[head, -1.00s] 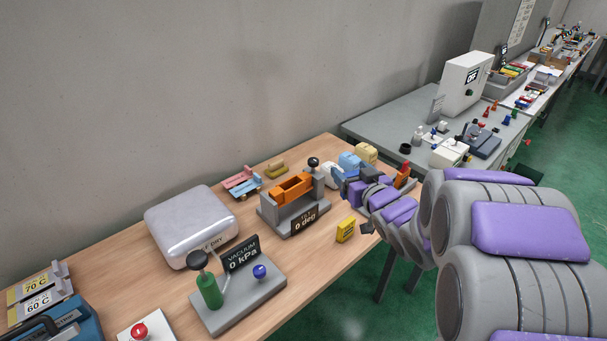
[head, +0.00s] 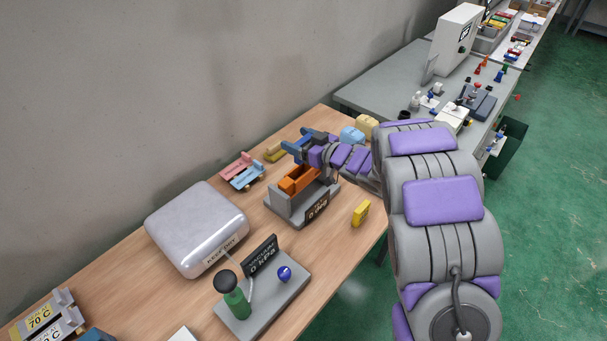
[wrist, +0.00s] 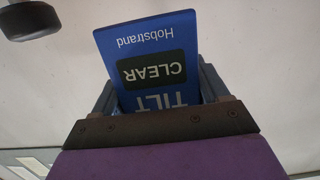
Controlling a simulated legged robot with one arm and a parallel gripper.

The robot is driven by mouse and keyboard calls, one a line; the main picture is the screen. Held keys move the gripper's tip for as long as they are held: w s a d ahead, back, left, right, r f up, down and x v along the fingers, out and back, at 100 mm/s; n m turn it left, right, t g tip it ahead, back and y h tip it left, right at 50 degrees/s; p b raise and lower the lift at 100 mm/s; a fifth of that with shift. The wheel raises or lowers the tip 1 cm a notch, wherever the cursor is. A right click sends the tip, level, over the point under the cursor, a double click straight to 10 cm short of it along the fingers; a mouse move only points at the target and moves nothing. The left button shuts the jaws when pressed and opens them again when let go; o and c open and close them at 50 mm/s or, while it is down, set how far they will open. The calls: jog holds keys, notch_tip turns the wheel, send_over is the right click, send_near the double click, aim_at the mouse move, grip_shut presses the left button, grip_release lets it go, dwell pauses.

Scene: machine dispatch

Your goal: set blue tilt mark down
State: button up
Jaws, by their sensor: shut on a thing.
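The blue tilt mark is a flat blue plate (wrist: 146,40) in the wrist view. It carries the words TILT, CLEAR and Hobstrand, upside down in the picture. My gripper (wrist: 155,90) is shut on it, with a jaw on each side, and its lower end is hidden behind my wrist. In the head view my gripper (head: 302,147) is above and just behind the orange cradle (head: 298,181) of the grey tilt stand (head: 286,211). I cannot clearly separate the mark from the jaws there. The stand's black sign (head: 317,207) faces the front.
Pink and light-blue rests (head: 242,170) and a yellow-olive block (head: 275,152) lie left of my gripper. A yellow box (head: 360,213) stands near the front edge. A silver case (head: 196,228) and vacuum stand (head: 262,295) are nearer. Bare wood lies between the case and tilt stand.

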jog(key=b, duration=0.1)
send_over(295, 168)
jog(key=a, duration=0.2)
notch_tip(295, 168, down, 6)
jog(key=shift+d, duration=0.2)
jog(key=shift+s+d+f, duration=0.15)
jog(key=shift+d, duration=0.15)
jog(key=shift+c, duration=0.3)
jog(key=d+f, duration=0.1)
jog(key=d+f+b, duration=0.1)
jog(key=f, duration=0.1)
jog(key=shift+d, duration=0.1)
jog(key=shift+c, duration=1.3)
jog(key=shift+f, duration=0.2)
jog(key=shift+a, duration=0.55)
jog(key=o, duration=1)
jog(key=shift+a, duration=0.25)
jog(key=shift+o, duration=0.6)
jog(key=shift+a, duration=0.15)
jog(key=shift+o, duration=1.2)
jog(key=shift+d, duration=0.25)
jog(key=shift+d+r, duration=0.1)
jog(key=shift+d, duration=0.45)
jog(key=p+v, duration=0.1)
jog(key=v, duration=1)
jog(key=shift+s+p, duration=0.25)
jog(key=shift+p, duration=0.05)
